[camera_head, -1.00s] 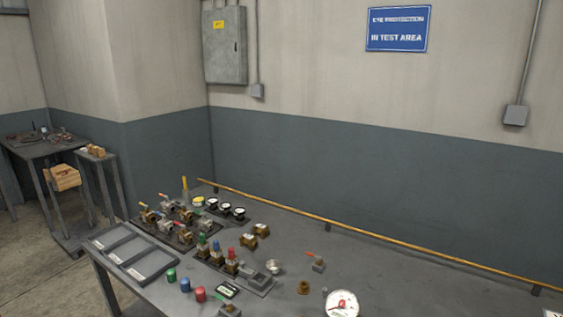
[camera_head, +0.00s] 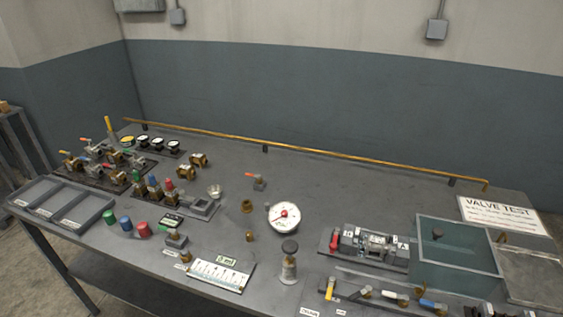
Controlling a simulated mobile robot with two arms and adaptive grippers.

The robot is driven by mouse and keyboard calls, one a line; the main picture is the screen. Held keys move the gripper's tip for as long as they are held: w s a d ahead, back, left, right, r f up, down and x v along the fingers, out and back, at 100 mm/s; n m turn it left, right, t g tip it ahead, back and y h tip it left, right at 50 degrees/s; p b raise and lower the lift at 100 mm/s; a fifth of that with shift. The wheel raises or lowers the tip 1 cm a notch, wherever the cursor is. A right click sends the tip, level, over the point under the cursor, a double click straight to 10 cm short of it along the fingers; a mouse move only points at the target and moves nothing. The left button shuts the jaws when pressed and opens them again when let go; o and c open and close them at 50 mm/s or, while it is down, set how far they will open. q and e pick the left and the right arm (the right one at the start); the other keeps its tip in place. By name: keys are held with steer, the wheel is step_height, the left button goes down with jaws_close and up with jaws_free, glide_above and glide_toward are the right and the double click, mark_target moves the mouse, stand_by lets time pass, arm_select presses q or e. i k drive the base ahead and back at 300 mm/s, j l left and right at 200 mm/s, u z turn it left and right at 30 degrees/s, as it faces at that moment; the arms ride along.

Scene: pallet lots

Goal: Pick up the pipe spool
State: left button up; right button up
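No piece is clearly marked as the pipe spool, and I cannot tell for sure which one it is. Short brass fittings that could be it lie on the grey workbench (camera_head: 330,190): a pair at centre left, the nearer brass fitting (camera_head: 186,172) and the farther brass fitting (camera_head: 199,160), plus a small brass ring-like piece (camera_head: 247,205) left of the white dial gauge. A small brass plug-like piece (camera_head: 249,237) stands nearer the front. Neither of my grippers shows in the head view.
Valves on a dark rack (camera_head: 98,184) and a grey three-part tray (camera_head: 62,204) fill the left. A round white gauge (camera_head: 284,217) lies mid-bench. A clear-walled tank (camera_head: 458,262) and a clamp-like fixture (camera_head: 368,246) stand at right. A yellow pipe (camera_head: 300,150) runs along the back.

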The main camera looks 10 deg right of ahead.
mark_target(373, 244)
steer(key=z, duration=1.2)
steer(key=i+l+u, duration=0.15)
steer(key=l, duration=0.9)
steer(key=k, duration=0.05)
